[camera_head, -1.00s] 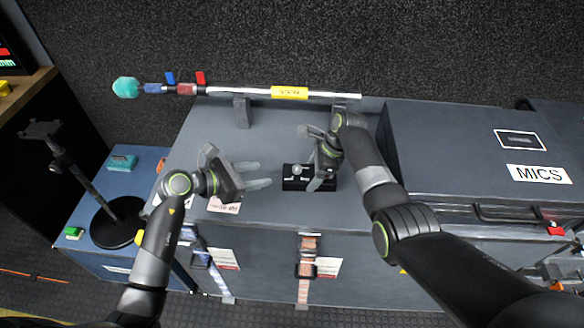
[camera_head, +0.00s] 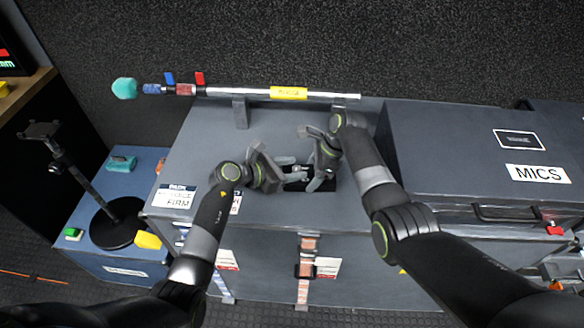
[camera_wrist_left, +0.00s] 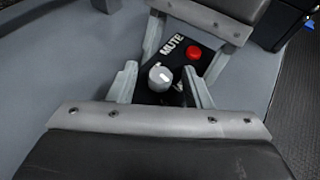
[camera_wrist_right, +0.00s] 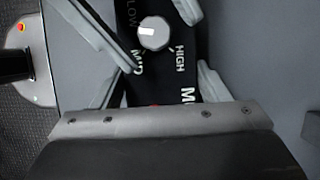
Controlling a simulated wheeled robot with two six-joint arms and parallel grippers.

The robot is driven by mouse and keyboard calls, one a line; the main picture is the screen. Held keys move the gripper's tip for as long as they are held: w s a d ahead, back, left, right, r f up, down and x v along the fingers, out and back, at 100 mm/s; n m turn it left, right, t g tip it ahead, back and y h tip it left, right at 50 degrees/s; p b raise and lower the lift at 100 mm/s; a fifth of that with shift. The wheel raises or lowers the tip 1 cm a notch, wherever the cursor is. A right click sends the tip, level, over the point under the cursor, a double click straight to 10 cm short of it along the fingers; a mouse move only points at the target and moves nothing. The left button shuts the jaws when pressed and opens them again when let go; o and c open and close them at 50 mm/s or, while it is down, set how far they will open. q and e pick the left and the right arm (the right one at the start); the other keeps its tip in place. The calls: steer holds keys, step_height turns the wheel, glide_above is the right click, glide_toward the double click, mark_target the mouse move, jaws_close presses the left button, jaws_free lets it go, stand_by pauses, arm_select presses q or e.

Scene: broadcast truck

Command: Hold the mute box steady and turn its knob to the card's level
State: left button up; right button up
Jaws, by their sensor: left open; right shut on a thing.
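The black mute box (camera_head: 322,186) lies on the grey case top. The left wrist view shows its white-grey knob (camera_wrist_left: 160,77), red button (camera_wrist_left: 194,53) and MUTE label. In the right wrist view the knob (camera_wrist_right: 154,33) sits among LOW, MID and HIGH; its white mark points left, roughly between LOW and MID. My right gripper (camera_head: 319,176) is shut on the box, a finger on each side. My left gripper (camera_wrist_left: 163,82) is open, its fingers either side of the knob with gaps. A white card (camera_head: 236,203) is mostly hidden behind my left arm, its level unreadable.
Another white card (camera_head: 175,196) lies at the case's left corner. A boom pole (camera_head: 240,93) rests on supports behind the grippers. The MICS case (camera_head: 480,150) stands at right. A black stand (camera_head: 118,220) is at left.

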arm_select(q)
jaws_close()
steer(key=shift+s+d+f+n+t+y, duration=0.1)
steer(key=shift+d+n+t+y, duration=0.05)
steer(key=shift+n+t+y, duration=0.45)
steer(key=shift+s+d+n+t+y, duration=0.1)
steer(key=shift+d+n+t+y, duration=0.05)
steer(key=shift+n+t+y, duration=1.35)
steer(key=shift+n, duration=0.3)
jaws_free()
